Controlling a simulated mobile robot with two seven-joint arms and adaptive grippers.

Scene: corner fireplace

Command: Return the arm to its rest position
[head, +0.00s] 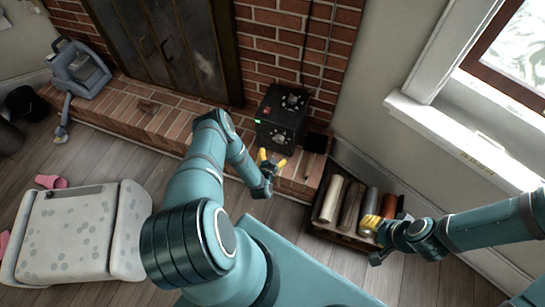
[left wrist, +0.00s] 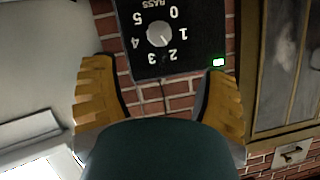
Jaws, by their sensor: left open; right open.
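My left arm reaches from the bottom middle of the head view. Its gripper (head: 271,159) has yellow fingertips spread apart, empty, just in front of the black box on the brick ledge. In the left wrist view the open fingers (left wrist: 160,85) frame the box's round knob (left wrist: 159,34), which appears upside down with numbers around it and the word BASS. A small green light (left wrist: 218,62) glows near the box's corner. My right arm comes in from the right of the head view; its gripper (head: 371,238) is open near the rolls, with nothing seen held.
The black box (head: 281,118) stands on the brick hearth (head: 165,122) before the fireplace doors. A low holder with several rolls (head: 350,205) stands right of it. Wooden floor shows between.

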